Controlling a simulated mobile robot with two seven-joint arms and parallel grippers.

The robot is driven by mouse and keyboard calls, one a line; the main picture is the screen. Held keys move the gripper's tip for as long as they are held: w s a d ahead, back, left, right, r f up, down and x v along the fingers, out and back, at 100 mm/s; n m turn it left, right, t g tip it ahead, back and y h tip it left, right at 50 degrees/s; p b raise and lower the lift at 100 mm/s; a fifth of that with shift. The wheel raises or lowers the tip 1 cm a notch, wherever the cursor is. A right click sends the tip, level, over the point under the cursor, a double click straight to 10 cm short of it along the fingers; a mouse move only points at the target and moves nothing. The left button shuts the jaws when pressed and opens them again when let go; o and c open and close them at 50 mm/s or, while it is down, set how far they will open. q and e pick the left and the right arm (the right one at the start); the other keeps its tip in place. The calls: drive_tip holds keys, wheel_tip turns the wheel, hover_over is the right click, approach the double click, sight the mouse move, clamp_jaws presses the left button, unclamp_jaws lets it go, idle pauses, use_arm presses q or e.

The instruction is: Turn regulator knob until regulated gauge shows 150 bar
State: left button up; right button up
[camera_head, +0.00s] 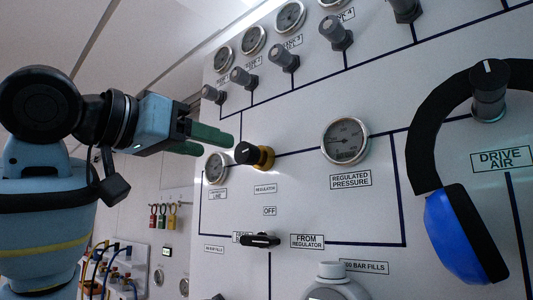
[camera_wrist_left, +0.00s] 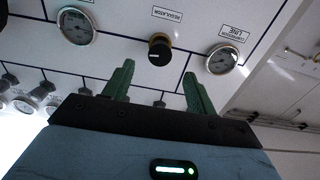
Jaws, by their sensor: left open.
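The regulator knob (camera_head: 254,155), black with a brass-coloured collar, sits on the white panel above the REGULATOR label. The knob shows head-on in the left wrist view (camera_wrist_left: 160,48). My left gripper (camera_head: 218,144) is open, its green fingers just left of the knob in the head view. In the left wrist view the open left gripper (camera_wrist_left: 158,70) has its fingertips either side of the knob's line, apart from it, nothing between them. The regulated pressure gauge (camera_head: 345,141) is right of the knob; its reading is too small to tell. My right gripper is not in view.
The compressor line gauge (camera_head: 216,168) is left of the knob, close below the left gripper. A black selector handle (camera_head: 260,240) is below. A row of grey knobs (camera_head: 284,58) and gauges (camera_head: 290,17) runs above. The drive air knob (camera_head: 489,90) is at right.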

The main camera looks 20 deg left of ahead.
sight(241, 154)
use_arm(q)
drive_tip(key=shift+x, duration=3.85)
drive_tip(key=c, duration=1)
